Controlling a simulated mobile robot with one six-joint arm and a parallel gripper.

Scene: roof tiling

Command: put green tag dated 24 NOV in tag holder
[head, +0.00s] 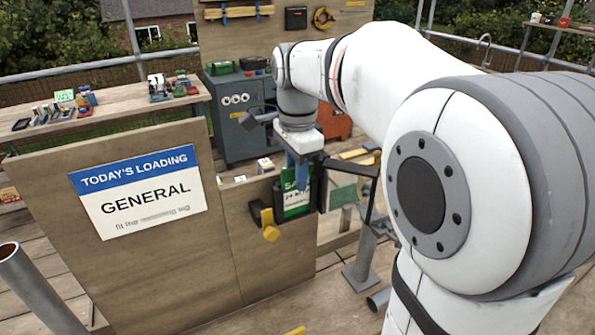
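A green tag (288,203) with white lettering, partly readable as "24 N…", is upright against the wooden board, right of the sign. The fingers hide part of the lettering. I cannot tell whether they are shut on the tag or just in front of it.
A "TODAY'S LOADING GENERAL" sign (140,190) is on the board at left. A black and yellow fitting (268,222) is beside the tag at lower left. A shelf (115,104) holds several small items. A grey cabinet (235,125) is behind. A metal post (362,255) stands at right.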

